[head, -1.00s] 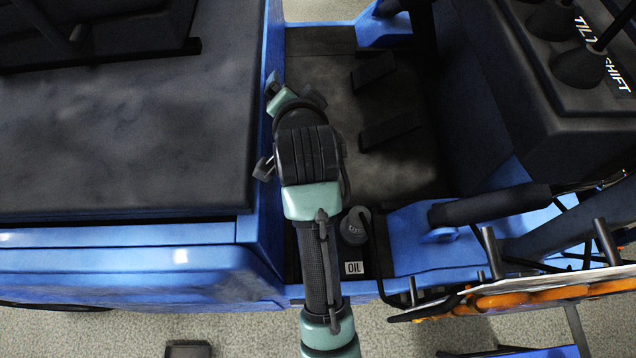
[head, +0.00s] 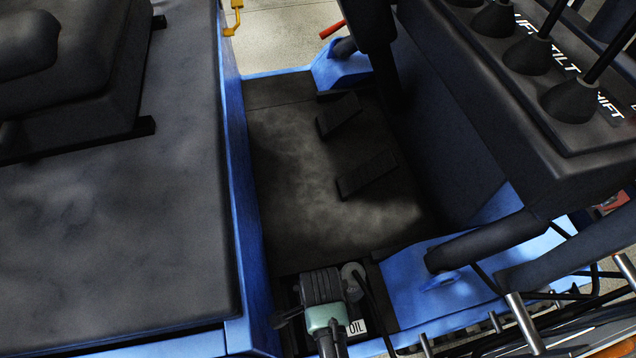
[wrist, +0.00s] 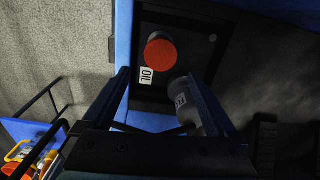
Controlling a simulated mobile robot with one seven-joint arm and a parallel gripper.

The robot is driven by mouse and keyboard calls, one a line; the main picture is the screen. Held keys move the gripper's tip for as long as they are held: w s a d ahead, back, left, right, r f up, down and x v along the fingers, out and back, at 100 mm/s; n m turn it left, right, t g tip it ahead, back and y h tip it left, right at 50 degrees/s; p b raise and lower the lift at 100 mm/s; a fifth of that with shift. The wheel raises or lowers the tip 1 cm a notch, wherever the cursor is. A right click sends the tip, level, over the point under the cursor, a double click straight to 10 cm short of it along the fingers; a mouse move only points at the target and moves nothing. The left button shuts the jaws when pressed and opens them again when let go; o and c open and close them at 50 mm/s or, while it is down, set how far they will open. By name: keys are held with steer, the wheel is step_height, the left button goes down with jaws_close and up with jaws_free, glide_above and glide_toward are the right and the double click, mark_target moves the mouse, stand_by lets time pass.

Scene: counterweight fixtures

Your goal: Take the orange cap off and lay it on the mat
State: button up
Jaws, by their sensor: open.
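The orange cap (wrist: 162,52) is seated on a dark panel beside a white OIL label (wrist: 147,76) in the wrist view. In the head view my arm hides it. My gripper (wrist: 157,74) is open and empty; its two dark fingers point toward the panel, and the orange cap shows beyond the gap between them. A grey cap (wrist: 183,92) stands close to the right finger; it also shows in the head view (head: 353,277), right of my wrist. A dark, worn floor area with pedals, apparently the mat (head: 310,190), lies beyond the panel.
A black seat deck (head: 110,240) in a blue frame is on the left. A lever console (head: 560,130) stands at the right. Two pedals (head: 366,175) rise from the floor area, whose left part is clear. A thin dark lever passes beside the grey cap.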

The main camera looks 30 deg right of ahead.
step_height(320, 180, down, 9)
steer(key=b, duration=0.7)
steer(key=shift+f, duration=0.15)
stand_by(0.4)
